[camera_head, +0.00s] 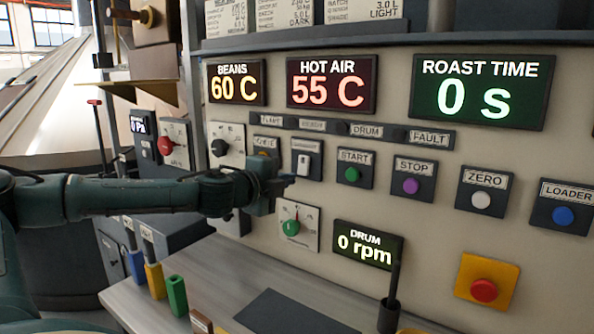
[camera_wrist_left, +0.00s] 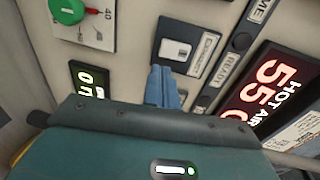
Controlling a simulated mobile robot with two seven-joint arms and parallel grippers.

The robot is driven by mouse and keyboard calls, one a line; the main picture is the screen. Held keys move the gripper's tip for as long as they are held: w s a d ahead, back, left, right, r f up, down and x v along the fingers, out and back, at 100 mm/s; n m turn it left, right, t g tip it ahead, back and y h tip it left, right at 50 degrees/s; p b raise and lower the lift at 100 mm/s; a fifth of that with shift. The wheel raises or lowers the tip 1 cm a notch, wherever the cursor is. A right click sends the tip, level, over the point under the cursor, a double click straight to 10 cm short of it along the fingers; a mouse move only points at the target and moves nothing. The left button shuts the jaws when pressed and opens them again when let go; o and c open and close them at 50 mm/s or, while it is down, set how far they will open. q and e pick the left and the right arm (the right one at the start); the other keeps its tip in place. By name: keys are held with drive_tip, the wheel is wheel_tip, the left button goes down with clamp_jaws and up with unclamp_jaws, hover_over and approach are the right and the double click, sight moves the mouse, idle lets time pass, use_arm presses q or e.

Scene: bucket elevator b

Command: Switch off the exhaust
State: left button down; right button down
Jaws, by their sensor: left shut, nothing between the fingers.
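A white rocker switch (camera_head: 303,164) sits on a dark plate in the panel's upper row, right of another small labelled plate. Its label is too small to read surely as the exhaust. The rocker also shows in the left wrist view (camera_wrist_left: 174,50), just past the fingers. My left gripper (camera_head: 287,182) is shut and empty, its fingertips just below and left of the rocker plate in the head view. In the left wrist view my blue-grey fingers (camera_wrist_left: 162,86) point at the plate's lower edge; I cannot tell whether they touch. My right gripper is not in view.
A green knob (camera_head: 291,228) sits below the gripper. START (camera_head: 352,174) and STOP (camera_head: 411,185) buttons are to the right, with a red button (camera_head: 484,290) on yellow lower right. A ledge (camera_head: 250,285) with coloured handles and a dark upright rod (camera_head: 392,295) lies below.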

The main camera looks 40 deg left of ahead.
sight(304, 176)
use_arm(q)
drive_tip(key=w+p, duration=0.1)
drive_tip(key=p, duration=0.1)
drive_tip(key=w+p, duration=0.1)
drive_tip(key=p, duration=0.1)
drive_tip(key=shift+w+a, duration=0.25)
drive_tip(key=shift+w+a+f+p, duration=0.15)
drive_tip(key=shift+w+p, duration=0.3)
drive_tip(key=shift+w, duration=0.15)
drive_tip(key=shift+w+f, duration=0.25)
drive_tip(key=shift+w, duration=0.25)
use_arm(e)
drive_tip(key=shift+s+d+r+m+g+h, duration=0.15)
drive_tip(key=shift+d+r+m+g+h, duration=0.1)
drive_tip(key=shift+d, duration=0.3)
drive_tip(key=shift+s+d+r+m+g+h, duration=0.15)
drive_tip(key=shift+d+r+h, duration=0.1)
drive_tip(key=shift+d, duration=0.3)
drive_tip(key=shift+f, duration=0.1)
